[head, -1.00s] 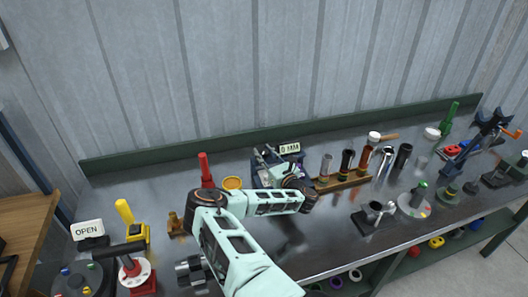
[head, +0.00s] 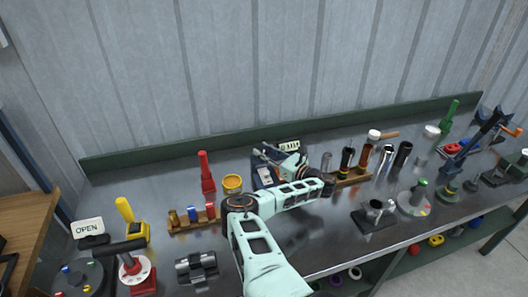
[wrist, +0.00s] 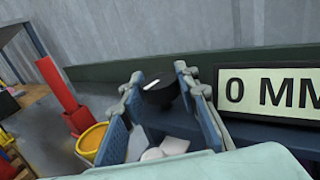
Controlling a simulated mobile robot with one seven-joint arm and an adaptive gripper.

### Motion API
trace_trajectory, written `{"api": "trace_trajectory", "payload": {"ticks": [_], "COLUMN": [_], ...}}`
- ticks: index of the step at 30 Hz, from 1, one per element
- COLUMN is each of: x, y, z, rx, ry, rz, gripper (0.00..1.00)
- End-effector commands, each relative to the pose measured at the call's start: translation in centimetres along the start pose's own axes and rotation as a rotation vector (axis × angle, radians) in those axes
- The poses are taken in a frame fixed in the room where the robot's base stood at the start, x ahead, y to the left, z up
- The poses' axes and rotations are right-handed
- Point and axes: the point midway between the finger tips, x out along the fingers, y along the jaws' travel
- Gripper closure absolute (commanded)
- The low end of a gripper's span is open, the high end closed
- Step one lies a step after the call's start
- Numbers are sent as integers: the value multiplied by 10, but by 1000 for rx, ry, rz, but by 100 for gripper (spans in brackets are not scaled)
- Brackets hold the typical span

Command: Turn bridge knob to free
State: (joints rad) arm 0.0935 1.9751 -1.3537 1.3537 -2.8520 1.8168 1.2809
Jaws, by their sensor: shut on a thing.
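The bridge knob (wrist: 160,92) is a round black knob with a white pointer line, seen in the wrist view between my fingers. My gripper (wrist: 158,104) is shut on it, with one blue-padded finger on each side. In the head view my gripper (head: 272,156) is at the dark blue device (head: 262,177) near the back of the bench, and the knob cannot be made out there. The "0 MM" sign (wrist: 275,92) stands just right of my fingers, and also shows in the head view (head: 289,145). The knob's lower part is hidden.
A red post (head: 206,172) and a yellow tin (head: 232,184) stand left of the device. A wooden rack with several tubes (head: 350,177) is close on its right. A green ledge (head: 140,158) runs behind along the wall.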

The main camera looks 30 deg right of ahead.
Motion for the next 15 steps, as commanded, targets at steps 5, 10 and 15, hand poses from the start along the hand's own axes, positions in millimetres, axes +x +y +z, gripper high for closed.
{"api": "trace_trajectory", "payload": {"ticks": [5,10,15], "x": [1,1,0], "y": [0,0,-1], "z": [2,2,1], "rx": [-2,-2,-2], "ry": [-4,-3,-2], "rz": [1,0,-3], "gripper": [95,53,53]}}
